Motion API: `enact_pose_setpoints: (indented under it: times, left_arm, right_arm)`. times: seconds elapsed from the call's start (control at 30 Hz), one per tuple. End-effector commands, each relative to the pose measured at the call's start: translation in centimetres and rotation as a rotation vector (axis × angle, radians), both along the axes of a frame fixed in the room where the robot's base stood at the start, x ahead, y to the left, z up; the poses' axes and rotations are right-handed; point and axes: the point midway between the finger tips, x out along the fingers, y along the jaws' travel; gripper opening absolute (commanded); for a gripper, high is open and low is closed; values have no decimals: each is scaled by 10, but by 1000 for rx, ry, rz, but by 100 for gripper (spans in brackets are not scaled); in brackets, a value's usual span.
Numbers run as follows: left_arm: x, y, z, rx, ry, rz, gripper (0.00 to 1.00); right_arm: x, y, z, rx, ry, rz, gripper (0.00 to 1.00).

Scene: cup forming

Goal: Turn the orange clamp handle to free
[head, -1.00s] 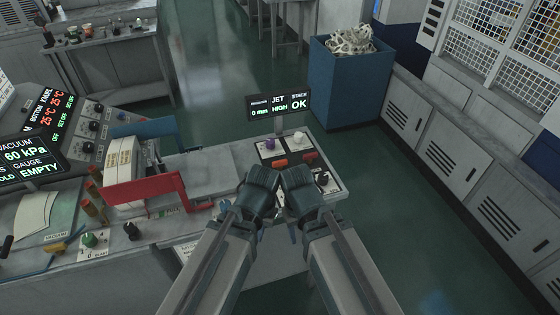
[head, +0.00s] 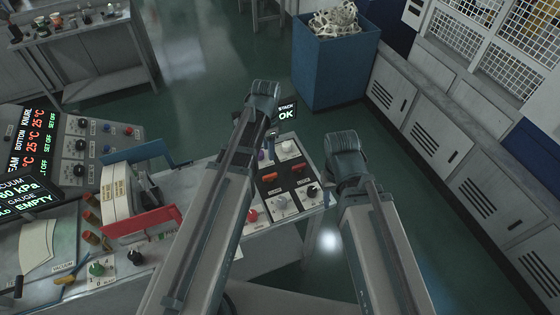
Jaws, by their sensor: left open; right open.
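My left gripper (head: 262,92) reaches up and away past the small display, above the far edge of the bench. My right gripper (head: 346,150) is off the right side of the control panel, over the floor. Both show mostly from behind, and nothing is seen held. No clamp handle can be picked out for certain. Two small orange-red pieces, a left one (head: 269,178) and a right one (head: 299,168), sit on the black control panel (head: 279,191) between my arms. Neither gripper touches them. My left arm hides part of the bench beside the panel.
A red bracket (head: 140,223) and a blue plate (head: 150,150) flank a white curved part on the left bench. A red knob (head: 252,215) is beside my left arm. The display (head: 287,113) is partly covered.

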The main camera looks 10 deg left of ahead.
Motion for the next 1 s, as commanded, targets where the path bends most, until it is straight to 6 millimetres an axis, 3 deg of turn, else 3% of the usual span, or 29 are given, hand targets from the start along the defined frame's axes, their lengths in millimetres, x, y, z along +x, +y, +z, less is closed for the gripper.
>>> enact_pose_setpoints:
  times: [0.37, 1.0]
  left_arm:
    - [0, 0, -13, 0, 0, -1, 46]
    - [0, 0, -97, 0, 0, 0, 46]
  right_arm:
    - [0, 0, -14, 0, 0, -1, 50]
    - [0, 0, -97, -1, -2, 7, 50]
